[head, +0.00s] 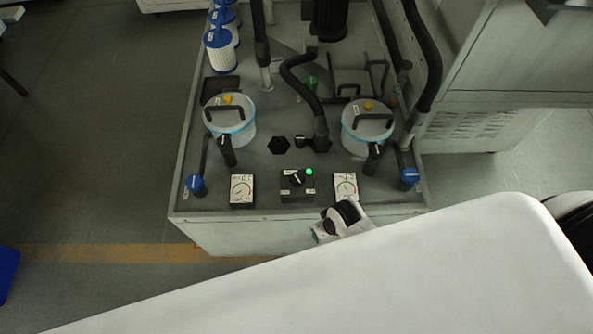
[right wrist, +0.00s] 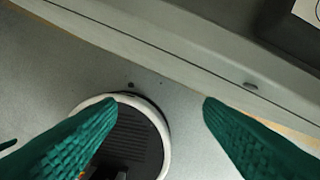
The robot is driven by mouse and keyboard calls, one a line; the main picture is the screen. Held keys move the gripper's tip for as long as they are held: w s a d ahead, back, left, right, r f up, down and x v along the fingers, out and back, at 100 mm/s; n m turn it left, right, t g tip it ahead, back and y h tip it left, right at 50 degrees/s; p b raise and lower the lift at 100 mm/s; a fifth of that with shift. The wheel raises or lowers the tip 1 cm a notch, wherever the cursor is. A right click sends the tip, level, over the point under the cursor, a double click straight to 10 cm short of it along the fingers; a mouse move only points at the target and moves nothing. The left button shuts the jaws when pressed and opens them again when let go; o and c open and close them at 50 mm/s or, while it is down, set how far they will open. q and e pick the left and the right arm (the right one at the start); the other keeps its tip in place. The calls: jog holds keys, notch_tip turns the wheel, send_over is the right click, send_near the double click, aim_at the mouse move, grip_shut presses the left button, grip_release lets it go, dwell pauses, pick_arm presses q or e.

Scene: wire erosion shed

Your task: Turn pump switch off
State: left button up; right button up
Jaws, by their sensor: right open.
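The pump switch (head: 297,180) is a black rotary knob with a light pointer on a dark box at the front of the grey pump unit (head: 270,212). A green lamp (head: 309,172) is lit at the box's upper right corner. My right gripper (head: 319,234) shows only in small part in the head view, below and right of the switch box, at the unit's front edge. In the right wrist view its green fingers (right wrist: 160,103) are apart with nothing held between them. The switch does not show in that view. My left gripper is out of view.
White dial gauges flank the switch box, one left (head: 242,190) and one right (head: 345,187). Blue-handled valves (head: 196,184) (head: 409,178) stand near the front corners. Two lidded filter housings (head: 230,120) (head: 368,127) and black hoses stand behind. Open floor lies left.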

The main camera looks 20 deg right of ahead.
jog(key=w+r, duration=0.2)
jog(key=w+a+r+p, duration=0.1)
jog(key=w+r, duration=0.1)
jog(key=r, duration=0.1)
jog(key=w+r, duration=0.2)
jog(key=r, duration=0.1)
jog(key=shift+w+a+r, duration=0.2)
jog(key=shift+r, duration=0.05)
notch_tip(320, 180, up, 10)
jog(key=g+p, duration=0.2)
send_over(297, 178)
jog(key=shift+m+h, duration=0.3)
notch_tip(297, 178, down, 12)
jog(key=shift+s+r, duration=0.1)
jog(key=c, duration=1)
jog(key=shift+o, duration=0.2)
